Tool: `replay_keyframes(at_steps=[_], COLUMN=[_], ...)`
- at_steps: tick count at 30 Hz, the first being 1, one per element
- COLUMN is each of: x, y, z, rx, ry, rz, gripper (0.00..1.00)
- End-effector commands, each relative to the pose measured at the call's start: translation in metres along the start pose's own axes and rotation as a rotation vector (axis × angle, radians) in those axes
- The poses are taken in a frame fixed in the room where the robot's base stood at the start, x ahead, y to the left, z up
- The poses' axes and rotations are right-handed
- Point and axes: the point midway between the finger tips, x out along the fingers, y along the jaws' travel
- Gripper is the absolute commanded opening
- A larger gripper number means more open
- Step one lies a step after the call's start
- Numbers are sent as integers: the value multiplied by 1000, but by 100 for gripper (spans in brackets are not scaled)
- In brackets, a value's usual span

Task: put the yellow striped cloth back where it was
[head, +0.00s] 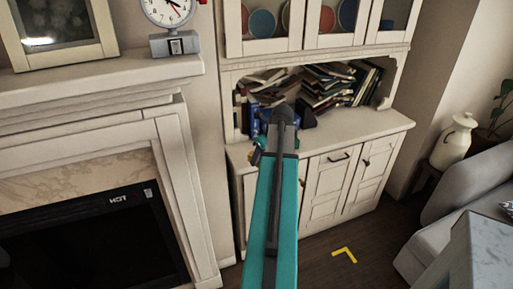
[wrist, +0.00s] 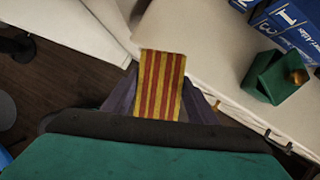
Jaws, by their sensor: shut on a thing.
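The yellow cloth with red stripes (wrist: 162,80) shows in the middle of the wrist view, between the two fingers of my gripper (wrist: 160,104). The gripper is shut on it. The cloth stands out beyond the fingertips and is seen near the pale edge of the cabinet top (wrist: 215,65). I cannot tell whether it touches that surface. In the head view my arm reaches toward the cream cabinet (head: 385,127) and hides most of the gripper and the cloth.
A green box (wrist: 275,78) with a gold round thing and blue books (wrist: 290,25) lie on the cabinet top at right. More books (head: 325,85) fill the shelf. A fireplace (head: 175,150) stands left, a grey sofa (head: 440,240) right. The cabinet top's right part looks clear.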

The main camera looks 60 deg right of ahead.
Motion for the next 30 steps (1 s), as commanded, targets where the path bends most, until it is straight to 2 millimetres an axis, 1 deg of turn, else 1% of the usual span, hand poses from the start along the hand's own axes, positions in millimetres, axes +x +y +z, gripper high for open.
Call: replay_keyframes(at_steps=[1, 3, 30], x=[2, 6, 46], y=[-6, -10, -68], z=[7, 13, 87], rx=[0, 0, 2], ry=[0, 0, 0], rz=[0, 0, -1], gripper=[32, 32, 32])
